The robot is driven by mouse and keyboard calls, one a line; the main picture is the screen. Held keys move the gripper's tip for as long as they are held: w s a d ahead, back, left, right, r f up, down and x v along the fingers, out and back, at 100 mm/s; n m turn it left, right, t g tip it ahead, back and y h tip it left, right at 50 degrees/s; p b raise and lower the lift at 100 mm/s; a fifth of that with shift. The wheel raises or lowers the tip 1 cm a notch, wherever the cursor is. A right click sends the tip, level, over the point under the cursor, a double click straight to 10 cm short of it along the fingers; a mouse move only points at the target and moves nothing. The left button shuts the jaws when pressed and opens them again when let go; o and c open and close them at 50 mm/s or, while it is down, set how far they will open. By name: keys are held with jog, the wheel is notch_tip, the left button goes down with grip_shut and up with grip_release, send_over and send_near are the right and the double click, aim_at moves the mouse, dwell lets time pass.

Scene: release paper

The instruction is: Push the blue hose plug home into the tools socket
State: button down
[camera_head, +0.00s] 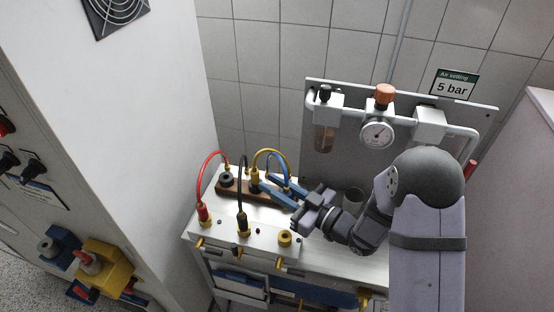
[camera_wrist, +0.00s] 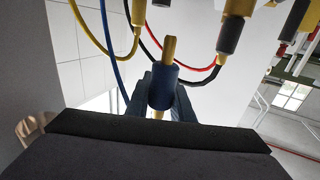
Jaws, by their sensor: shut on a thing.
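The blue hose plug (camera_wrist: 162,88) shows in the wrist view as a blue collar with a bare brass nose pointing up in the picture. My gripper (camera_wrist: 160,100) is shut on its collar, with a dark blue finger on each side. In the head view my gripper (camera_head: 279,190) is over the brown strip at the back of the bench top, and its fingers hide most of the plug. The blue hose (camera_head: 286,165) arches up behind it. An empty brass socket (camera_head: 285,238) is at the front right of the white panel. I cannot read which socket is for tools.
A red-hose plug (camera_head: 204,213) and a black-hose plug (camera_head: 243,224) stand in the front panel, left of the empty socket. A yellow hose (camera_head: 268,151) arches close beside my fingers. The regulator board with its gauge (camera_head: 377,134) stands behind.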

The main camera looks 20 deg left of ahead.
jog(key=s+d+r+n+g+p, duration=0.1)
jog(key=s+r+g+p, duration=0.1)
jog(key=s, duration=0.4)
jog(key=shift+r+n+y+p, duration=0.3)
jog(key=shift+r+n+y, duration=0.1)
jog(key=shift+r, duration=0.25)
jog(key=shift+f, duration=0.1)
jog(key=b, duration=0.5)
send_over(273, 235)
jog(key=shift+a+f, duration=0.1)
jog(key=shift+f, duration=2.7)
jog(key=shift+f+b, duration=1.55)
jog(key=shift+f, duration=0.25)
jog(key=c, duration=1.5)
grip_release()
jog(key=shift+o, duration=0.2)
